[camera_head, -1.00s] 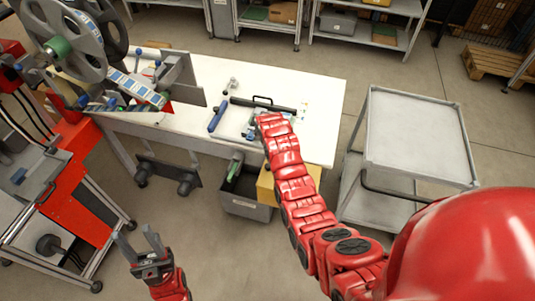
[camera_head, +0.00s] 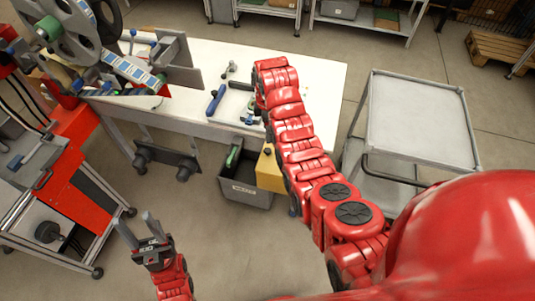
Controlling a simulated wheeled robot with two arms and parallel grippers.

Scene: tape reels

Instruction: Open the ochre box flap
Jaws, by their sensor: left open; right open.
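The ochre box (camera_head: 270,174) is by the table's front edge, right beside a grey bin. A small dark knob-like part shows at its upper edge. My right arm crosses in front of its right side, so I cannot tell how its flap stands.
The grey bin (camera_head: 245,194) holds a green item. The white table (camera_head: 312,78) carries a blue-handled tool (camera_head: 215,101) and a reel machine (camera_head: 75,45). A grey cart (camera_head: 418,122) stands to the right and a red-fronted cart (camera_head: 75,215) to the left. Open floor lies in front.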

